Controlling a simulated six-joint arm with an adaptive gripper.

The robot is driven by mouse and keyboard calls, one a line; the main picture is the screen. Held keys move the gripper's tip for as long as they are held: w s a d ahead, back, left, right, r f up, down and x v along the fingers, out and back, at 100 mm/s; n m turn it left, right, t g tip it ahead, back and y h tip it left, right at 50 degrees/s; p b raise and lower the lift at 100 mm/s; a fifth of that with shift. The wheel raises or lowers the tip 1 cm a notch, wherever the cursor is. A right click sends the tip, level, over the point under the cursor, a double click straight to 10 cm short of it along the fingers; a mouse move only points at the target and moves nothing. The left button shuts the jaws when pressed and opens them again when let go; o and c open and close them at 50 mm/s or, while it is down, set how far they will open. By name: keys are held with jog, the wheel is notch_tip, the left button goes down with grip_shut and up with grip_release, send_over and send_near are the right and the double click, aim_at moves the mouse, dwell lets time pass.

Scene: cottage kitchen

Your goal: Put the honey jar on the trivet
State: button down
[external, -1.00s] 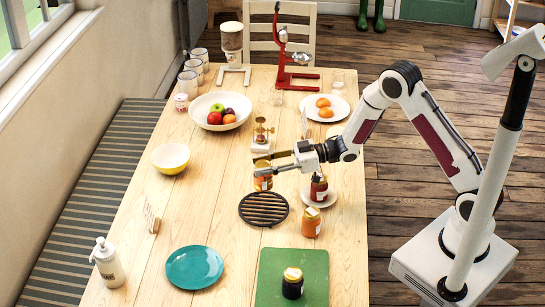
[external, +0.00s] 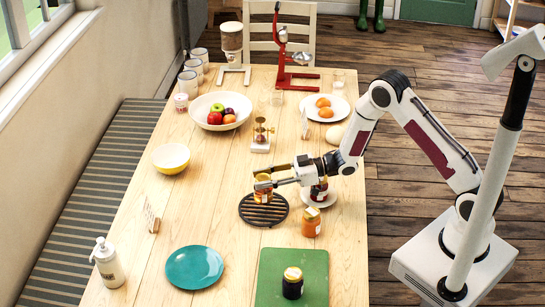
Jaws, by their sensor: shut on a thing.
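The honey jar (external: 263,194), amber with a pale label, is upright between the fingers of my gripper (external: 268,177). The gripper is shut on it near the lid. The trivet (external: 265,215), a round black slatted rack, lies flat on the table. The jar is over its far part. I cannot tell whether its base touches the slats or hangs just above them.
An orange jar (external: 311,223) stands right of the trivet. A dark red jar (external: 320,190) on a white saucer (external: 318,202) is close behind it, partly under my gripper. A dark jar (external: 292,286) stands on the green board (external: 270,264).

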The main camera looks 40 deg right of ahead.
jog(key=shift+f, duration=1.7)
jog(key=shift+f, duration=0.1)
jog(key=c, duration=1.4)
grip_release()
jog(key=shift+f, duration=0.1)
jog(key=shift+c, duration=0.2)
jog(key=v, duration=1.2)
jog(key=shift+w, duration=0.1)
